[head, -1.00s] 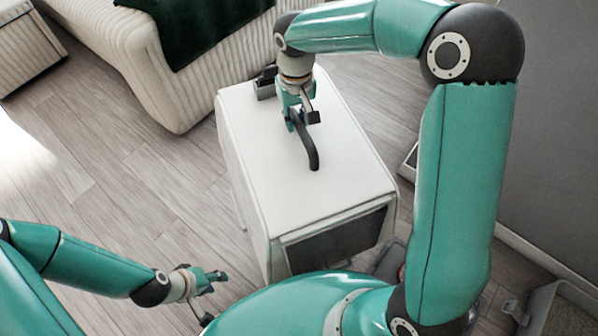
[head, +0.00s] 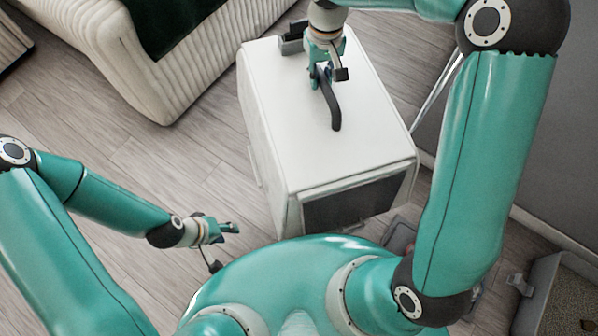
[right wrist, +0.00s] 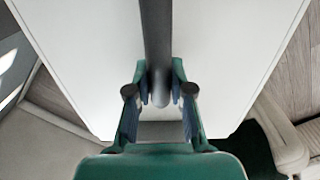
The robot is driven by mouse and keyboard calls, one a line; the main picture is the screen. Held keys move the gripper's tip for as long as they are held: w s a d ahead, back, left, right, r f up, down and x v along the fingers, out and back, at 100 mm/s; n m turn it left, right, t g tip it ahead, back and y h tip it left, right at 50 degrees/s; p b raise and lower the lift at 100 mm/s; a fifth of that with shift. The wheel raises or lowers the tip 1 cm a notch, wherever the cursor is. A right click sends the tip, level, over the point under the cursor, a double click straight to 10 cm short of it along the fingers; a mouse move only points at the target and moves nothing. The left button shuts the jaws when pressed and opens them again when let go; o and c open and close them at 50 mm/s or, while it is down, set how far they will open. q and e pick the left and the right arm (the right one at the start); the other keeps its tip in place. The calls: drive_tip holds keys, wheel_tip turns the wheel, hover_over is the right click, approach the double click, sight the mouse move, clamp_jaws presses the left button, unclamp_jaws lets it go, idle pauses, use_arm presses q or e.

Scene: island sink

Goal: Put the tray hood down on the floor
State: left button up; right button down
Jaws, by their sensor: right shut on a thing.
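My right gripper (head: 331,76) is shut on the far end of the handle. In the right wrist view the handle (right wrist: 156,35) runs between the fingers of my right gripper (right wrist: 159,91), over the white top. The hood's underside is hidden, so I cannot tell whether it touches anything below. My left gripper (head: 224,245) is low at the left, open and empty, apart from the hood.
A cream ribbed sofa (head: 150,75) with a dark green throw (head: 165,22) stands at the back left. Bare wood floor (head: 150,150) lies left of the hood. A grey wall (head: 560,140) bounds the right, with a grey bin (head: 555,290) at the lower right.

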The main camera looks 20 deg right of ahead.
drive_tip(key=shift+w+a, duration=0.1)
drive_tip(key=w+a+f+m+b, duration=0.1)
drive_tip(key=w+f+b, duration=0.3)
drive_tip(key=f, duration=0.3)
drive_tip(key=w+a+f+b, duration=0.2)
drive_tip(key=w+f+b, duration=0.2)
drive_tip(key=f, duration=0.3)
wheel_tip(320, 180, down, 20)
drive_tip(key=b, duration=0.5)
drive_tip(key=shift+r+b, duration=0.25)
drive_tip(key=shift+b, duration=0.1)
drive_tip(key=c, duration=1)
unclamp_jaws()
drive_tip(key=shift+f, duration=0.1)
drive_tip(key=shift+c, duration=0.2)
wheel_tip(320, 180, up, 12)
drive_tip(key=p, duration=0.4)
